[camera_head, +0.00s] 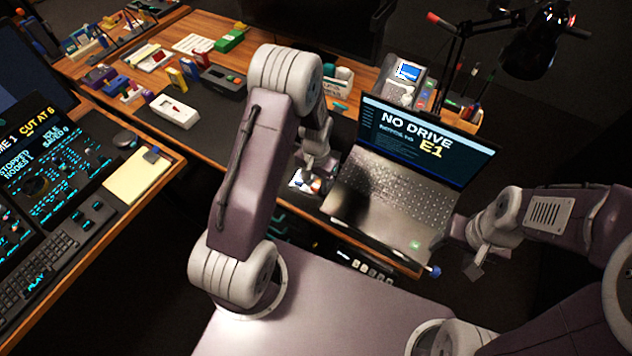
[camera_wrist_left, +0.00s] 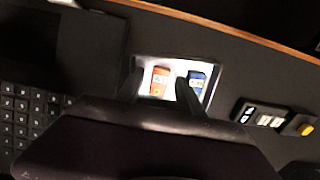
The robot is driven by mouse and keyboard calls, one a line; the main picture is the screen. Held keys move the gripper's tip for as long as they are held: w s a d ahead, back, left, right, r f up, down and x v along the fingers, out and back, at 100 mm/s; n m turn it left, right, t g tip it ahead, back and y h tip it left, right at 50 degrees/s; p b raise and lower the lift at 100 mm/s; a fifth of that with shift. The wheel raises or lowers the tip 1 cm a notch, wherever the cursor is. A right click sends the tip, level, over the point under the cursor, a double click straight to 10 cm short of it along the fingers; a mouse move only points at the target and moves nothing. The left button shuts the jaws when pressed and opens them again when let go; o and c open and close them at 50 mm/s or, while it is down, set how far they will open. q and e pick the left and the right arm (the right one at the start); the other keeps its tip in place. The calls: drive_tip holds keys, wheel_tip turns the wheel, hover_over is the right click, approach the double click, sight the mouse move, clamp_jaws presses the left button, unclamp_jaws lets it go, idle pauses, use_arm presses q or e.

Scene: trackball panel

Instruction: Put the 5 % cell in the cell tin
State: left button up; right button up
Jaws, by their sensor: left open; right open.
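My left gripper (camera_head: 316,180) is open and low over the desk, just left of the laptop. In the left wrist view, its two fingers (camera_wrist_left: 160,92) stand around or just above an orange cell (camera_wrist_left: 160,80) in a small white holder (camera_wrist_left: 178,64). A blue cell (camera_wrist_left: 197,76) lies in the same holder, partly behind the right finger. The cell labels are too small to read, so I cannot tell which is 5 %. I cannot identify the cell tin for certain. My right gripper (camera_head: 474,268) is open and empty, off the desk's front edge, right of the laptop.
The open laptop (camera_head: 395,190) reads "NO DRIVE E1" and stands close beside my left gripper. A black device with a yellow button (camera_wrist_left: 276,118) lies near the holder. A white case with a red part (camera_head: 173,110) and a phone-like unit (camera_head: 404,80) stand further back.

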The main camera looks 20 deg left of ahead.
sight(316, 185)
use_arm(q)
wheel_tip(316, 185, up, 12)
drive_tip(key=s+d+r+n+t, duration=0.1)
drive_tip(key=s+d+r, duration=0.1)
drive_tip(key=s, duration=1)
drive_tip(key=shift+s+r+n+p, duration=0.3)
drive_tip(key=shift+r+n+p, duration=0.1)
drive_tip(key=shift+r, duration=0.3)
